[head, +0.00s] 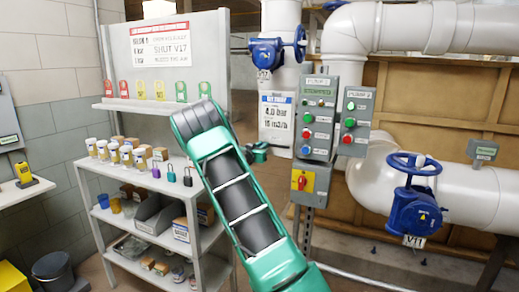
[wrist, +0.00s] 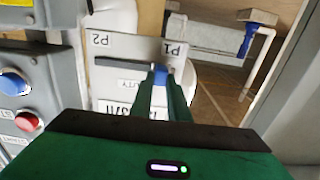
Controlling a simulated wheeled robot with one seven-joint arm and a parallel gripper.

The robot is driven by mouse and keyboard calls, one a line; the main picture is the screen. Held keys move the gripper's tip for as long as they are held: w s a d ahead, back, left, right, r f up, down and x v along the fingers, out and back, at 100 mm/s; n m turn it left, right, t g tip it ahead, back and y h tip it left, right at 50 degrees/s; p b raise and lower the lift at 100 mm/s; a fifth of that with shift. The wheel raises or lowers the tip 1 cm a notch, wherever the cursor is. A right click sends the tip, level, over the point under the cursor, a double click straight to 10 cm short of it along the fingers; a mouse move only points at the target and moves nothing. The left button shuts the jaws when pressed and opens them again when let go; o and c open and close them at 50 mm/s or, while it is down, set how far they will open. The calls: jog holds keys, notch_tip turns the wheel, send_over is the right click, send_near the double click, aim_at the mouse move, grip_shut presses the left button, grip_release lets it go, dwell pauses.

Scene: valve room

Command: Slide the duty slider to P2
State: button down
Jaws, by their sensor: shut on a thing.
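In the wrist view a pale plate carries the duty slider, a dark horizontal slot (wrist: 122,65) marked P2 at its left end and P1 at its right end. A blue slider knob (wrist: 159,71) sits at the right, near the P1 mark. My gripper (wrist: 161,84) is shut on the blue knob, with one green finger on each side of it. In the head view my green gripper (head: 258,152) shows just right of my arm. The slider plate cannot be made out there. The fingertips cover the lower part of the knob.
A grey pump panel (head: 318,118) with coloured buttons stands close right of my gripper; a box with buttons (wrist: 22,95) is at left in the wrist view. A shelf rack (head: 160,190) stands left. Pipes with blue valves (head: 415,210) are at right.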

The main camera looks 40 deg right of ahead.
send_near(285, 145)
jog(key=x, duration=0.5)
jog(key=shift+s, duration=0.15)
jog(key=c, duration=1.7)
grip_release()
jog(key=shift+c, duration=0.2)
jog(key=shift+o, duration=0.3)
jog(key=shift+a, duration=0.15)
jog(key=shift+a, duration=0.25)
jog(key=v, duration=1)
jog(key=shift+s+f, duration=0.1)
jog(key=shift+f, duration=0.05)
